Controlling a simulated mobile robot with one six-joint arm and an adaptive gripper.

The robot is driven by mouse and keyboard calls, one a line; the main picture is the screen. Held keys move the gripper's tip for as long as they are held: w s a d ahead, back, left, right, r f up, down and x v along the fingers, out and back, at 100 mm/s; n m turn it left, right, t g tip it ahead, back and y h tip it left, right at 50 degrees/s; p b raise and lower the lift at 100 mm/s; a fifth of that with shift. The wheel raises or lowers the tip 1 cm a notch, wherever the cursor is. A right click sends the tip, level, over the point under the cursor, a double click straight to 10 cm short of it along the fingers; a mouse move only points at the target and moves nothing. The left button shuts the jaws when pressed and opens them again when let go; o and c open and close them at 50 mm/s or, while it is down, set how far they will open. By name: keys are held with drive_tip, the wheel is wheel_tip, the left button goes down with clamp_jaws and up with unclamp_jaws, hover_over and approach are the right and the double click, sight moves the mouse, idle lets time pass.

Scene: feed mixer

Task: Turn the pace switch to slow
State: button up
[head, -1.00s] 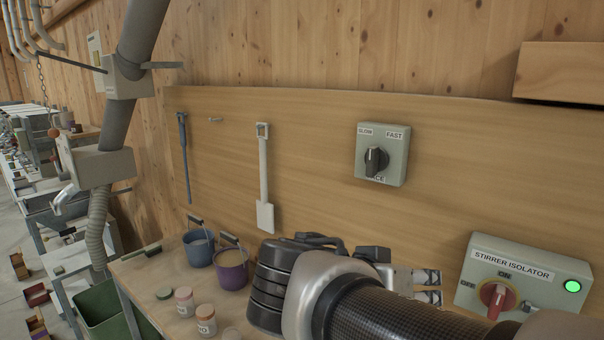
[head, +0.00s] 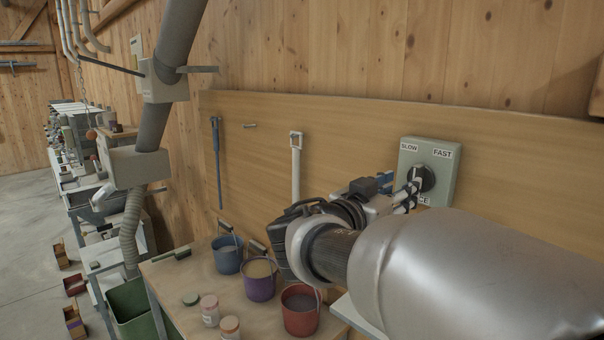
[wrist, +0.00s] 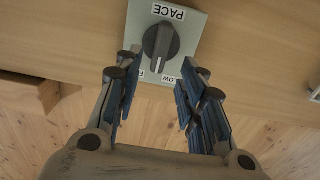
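The pace switch is a grey-green box (head: 446,178) on the wall board with SLOW at its upper left, FAST at its upper right and a black knob (head: 424,177). In the wrist view the box (wrist: 190,25) appears upside down, with the PACE label at the top. Its knob (wrist: 160,43) has a white pointer line aimed down in that picture, roughly between the two speed labels, which are partly hidden by the fingers. My gripper (wrist: 154,82) is open, its blue-padded fingers apart on either side below the knob. In the head view my gripper (head: 404,193) overlaps the box's lower left; contact cannot be told.
A bench (head: 172,277) below holds a blue pot (head: 227,261), a purple pot (head: 259,287), a red pot (head: 299,316) and small jars. A white paddle (head: 295,165) and a blue tool (head: 216,165) hang on the board. My arm covers the lower right.

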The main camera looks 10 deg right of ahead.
drive_tip(key=x, duration=0.6)
drive_tip(key=shift+w+d, duration=0.25)
drive_tip(key=shift+d, duration=0.1)
drive_tip(key=shift+c, duration=0.6)
clamp_jaws()
